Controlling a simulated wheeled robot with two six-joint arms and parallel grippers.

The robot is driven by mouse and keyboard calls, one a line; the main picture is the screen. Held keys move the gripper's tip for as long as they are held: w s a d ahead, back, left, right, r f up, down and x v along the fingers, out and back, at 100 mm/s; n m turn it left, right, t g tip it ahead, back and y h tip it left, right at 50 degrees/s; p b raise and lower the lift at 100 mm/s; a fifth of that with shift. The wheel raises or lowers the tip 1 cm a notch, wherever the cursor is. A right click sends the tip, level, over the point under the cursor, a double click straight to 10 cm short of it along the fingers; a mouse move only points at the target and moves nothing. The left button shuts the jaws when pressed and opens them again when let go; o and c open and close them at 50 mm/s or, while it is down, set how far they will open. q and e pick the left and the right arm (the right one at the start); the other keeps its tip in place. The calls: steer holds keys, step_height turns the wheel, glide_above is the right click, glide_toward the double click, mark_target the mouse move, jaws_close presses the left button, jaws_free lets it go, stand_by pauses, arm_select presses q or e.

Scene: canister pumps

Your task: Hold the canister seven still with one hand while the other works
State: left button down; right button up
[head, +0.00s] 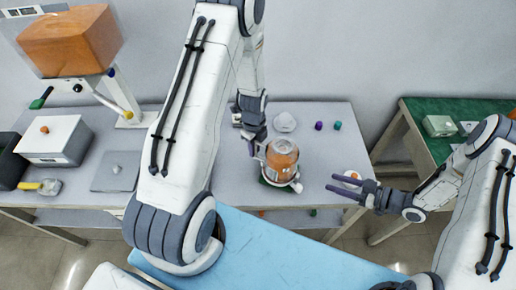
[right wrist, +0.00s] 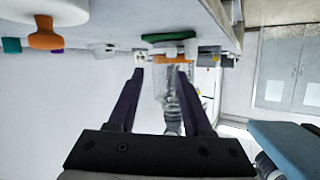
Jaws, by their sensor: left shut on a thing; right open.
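Canister seven, taken to be the clear jug-like canister (head: 282,152) with orange contents, stands upright on a dark green mat (head: 266,182) in the middle of the table. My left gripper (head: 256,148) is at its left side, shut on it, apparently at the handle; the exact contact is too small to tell. My right gripper (head: 338,186) is open and empty, to the right of the canister and apart from it, its fingers pointing left. In the right wrist view, which looks inverted, the canister (right wrist: 172,84) shows between and beyond the open fingers.
A white and orange knob-like piece (head: 352,176) lies just beside my right gripper, near the table's right edge. Purple (head: 319,126) and teal (head: 337,125) pieces and a whitish lump (head: 284,122) sit behind. A green-topped table (head: 415,130) stands at right, past a gap.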

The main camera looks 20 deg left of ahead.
mark_target(298, 188)
stand_by(0.8)
jaws_close()
steer(key=shift+a+r+g, duration=0.25)
steer(key=shift+r+g, duration=0.1)
steer(key=shift+g, duration=0.25)
steer(key=w+r+m+g+h, duration=0.1)
steer(key=w+r+g+h, duration=0.35)
steer(key=h, duration=0.25)
steer(key=x, duration=1)
steer(key=shift+a+r, duration=0.2)
steer(key=shift+a, duration=0.25)
steer(key=shift+s+a+r, duration=0.1)
steer(key=shift+s+a, duration=0.15)
steer(key=shift+s, duration=0.3)
steer(key=shift+s+a+r, duration=0.1)
steer(key=shift+s+a, duration=0.2)
steer(key=shift+s, duration=0.25)
steer(key=shift+s+a, duration=0.3)
steer(key=shift+s, duration=0.25)
